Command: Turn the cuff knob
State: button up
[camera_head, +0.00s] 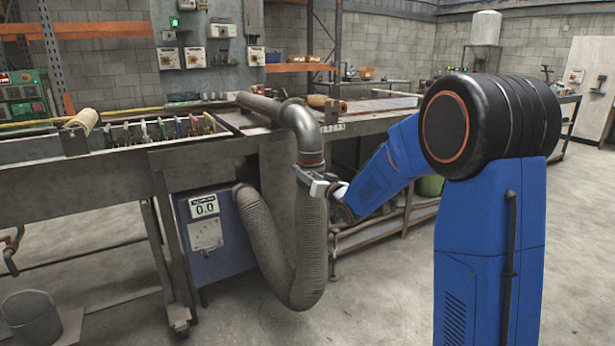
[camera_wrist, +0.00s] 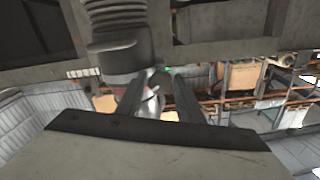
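A grey ribbed hose (camera_head: 312,245) hangs in a U from a metal elbow pipe (camera_head: 300,125). The cuff (camera_head: 311,160) joins them and has a reddish band. In the wrist view the hose (camera_wrist: 115,15) and dark cuff (camera_wrist: 125,58) are at the top. My gripper (camera_head: 318,183) is beside the cuff, at the hose's upper end. In the wrist view my gripper (camera_wrist: 160,85) has its two dark fingers apart. A small dark rounded part (camera_wrist: 160,80), seemingly the knob, shows between the fingertips. I cannot make out whether they touch it.
The long workbench (camera_head: 215,155) runs behind the hose. A blue box (camera_head: 212,230) with a 0.0 display stands under it, joined to the hose's other end. A bucket (camera_head: 32,318) stands at lower left. The floor in front is clear.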

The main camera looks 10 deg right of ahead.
jog(key=shift+w+a, duration=0.2)
jog(key=shift+w, duration=0.3)
jog(key=c, duration=0.8)
jog(key=shift+o, duration=0.2)
